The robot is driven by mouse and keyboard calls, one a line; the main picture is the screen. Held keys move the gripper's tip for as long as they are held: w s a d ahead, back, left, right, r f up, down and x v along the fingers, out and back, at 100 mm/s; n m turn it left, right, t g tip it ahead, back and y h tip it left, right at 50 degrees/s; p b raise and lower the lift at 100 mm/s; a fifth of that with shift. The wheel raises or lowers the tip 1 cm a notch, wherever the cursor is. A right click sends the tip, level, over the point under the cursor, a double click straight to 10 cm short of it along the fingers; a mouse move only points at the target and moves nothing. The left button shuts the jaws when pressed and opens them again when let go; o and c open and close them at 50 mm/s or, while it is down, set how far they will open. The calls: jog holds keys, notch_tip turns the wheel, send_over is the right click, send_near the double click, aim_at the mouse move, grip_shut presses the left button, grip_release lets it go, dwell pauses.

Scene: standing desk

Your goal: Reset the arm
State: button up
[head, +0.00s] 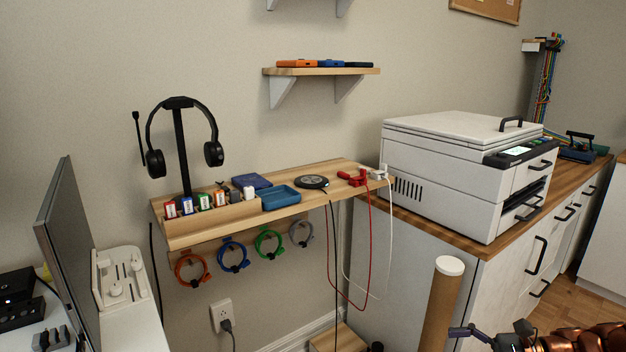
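My gripper (470,333) is at the bottom edge of the head view, right of centre, in front of the grey cabinet. A dark finger points left, and the lower part of the gripper is cut off by the frame. I cannot tell whether it is open or shut. My copper-coloured arm reaches in from the lower right corner. No object shows in the visible part of the gripper.
A brown tube with a white cap (450,266) stands just left of my gripper. Behind are a cabinet (415,265) with a white printer (455,180) and a wooden shelf (215,236) with hanging cables. A monitor (68,250) stands at left.

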jog(key=s+a+r+n+g+h+p, duration=0.35)
jog(key=s+a+r+n+p, duration=0.2)
jog(key=a+r+p, duration=0.35)
jog(key=s+a+r+n+g+h+p, duration=0.35)
jog(key=s+a+r+n+p, duration=0.2)
jog(key=a+r, duration=0.35)
jog(key=s+d+r+n+h+p, duration=0.2)
jog(key=s+r+n+h+p, duration=0.1)
jog(key=s+r+p, duration=0.3)
jog(key=s+d+r+n+h+p, duration=0.2)
jog(key=s+r+n+h+p, duration=0.2)
jog(key=s+r+p, duration=0.3)
notch_tip(320, 180, up, 4)
jog(key=shift+f+n+t+h+p, duration=0.15)
jog(key=shift+n+t+h+p, duration=0.25)
jog(key=shift+p, duration=0.8)
jog(key=shift+s, duration=0.1)
